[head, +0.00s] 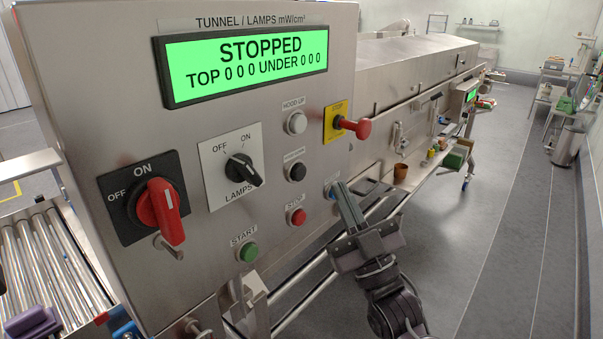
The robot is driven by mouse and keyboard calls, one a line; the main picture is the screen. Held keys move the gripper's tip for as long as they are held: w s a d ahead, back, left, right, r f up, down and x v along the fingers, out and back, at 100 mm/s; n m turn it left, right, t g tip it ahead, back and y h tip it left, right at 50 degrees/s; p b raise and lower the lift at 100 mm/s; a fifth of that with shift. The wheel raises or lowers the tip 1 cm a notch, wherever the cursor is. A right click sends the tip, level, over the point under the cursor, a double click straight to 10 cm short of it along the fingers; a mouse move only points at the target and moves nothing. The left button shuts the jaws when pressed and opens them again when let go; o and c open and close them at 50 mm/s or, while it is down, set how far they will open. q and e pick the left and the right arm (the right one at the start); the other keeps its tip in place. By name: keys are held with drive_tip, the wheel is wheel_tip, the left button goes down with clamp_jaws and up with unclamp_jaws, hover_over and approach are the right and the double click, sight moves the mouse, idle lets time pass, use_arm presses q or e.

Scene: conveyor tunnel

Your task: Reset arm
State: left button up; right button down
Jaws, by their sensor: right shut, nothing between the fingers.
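My right gripper (340,192) is shut and empty. Its fingers point up and left at the lower right edge of the steel control panel (90,70). The fingertips are right beside a blue button (331,191) and partly cover it. I cannot tell whether they touch it, and its label is too small to read. The green display (245,62) reads STOPPED, TOP 0 0 0 UNDER 0 0 0. The yellow-plated red stop knob (352,127) is above the gripper. The red STOP button (297,216) is left of the gripper. My left gripper is not in view.
A red rotary switch (165,212), a black LAMPS knob (243,170) and a green START button (248,251) are further left on the panel. Rollers (40,260) lie at lower left. The tunnel body (415,65) extends behind.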

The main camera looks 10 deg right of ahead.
idle(0.3)
drive_tip(key=w+f+m+g+h, duration=0.2)
drive_tip(key=w+f+g, duration=0.1)
drive_tip(key=f, duration=1)
drive_tip(key=w+f+m+g+h, duration=0.15)
drive_tip(key=w+f, duration=0.25)
drive_tip(key=f, duration=0.9)
drive_tip(key=s+f+g+h+b, duration=0.1)
drive_tip(key=s+f+g, duration=0.2)
drive_tip(key=f, duration=0.9)
drive_tip(key=s+f+g+h, duration=0.2)
drive_tip(key=s+f+g, duration=0.15)
drive_tip(key=f, duration=0.85)
drive_tip(key=s+d+f+m+g+h+b, duration=0.15)
drive_tip(key=s+f+g, duration=0.35)
drive_tip(key=s+f, duration=0.85)
drive_tip(key=s+d+f+g+p, duration=0.1)
drive_tip(key=s+d+f+g, duration=0.25)
drive_tip(key=s+f, duration=0.95)
drive_tip(key=s+d+f+g, duration=0.1)
drive_tip(key=s+f+g, duration=0.3)
drive_tip(key=s, duration=0.8)
drive_tip(key=shift+s+d+f+h+b, duration=0.25)
drive_tip(key=shift+s+f+h+b, duration=0.15)
drive_tip(key=shift+f, duration=0.35)
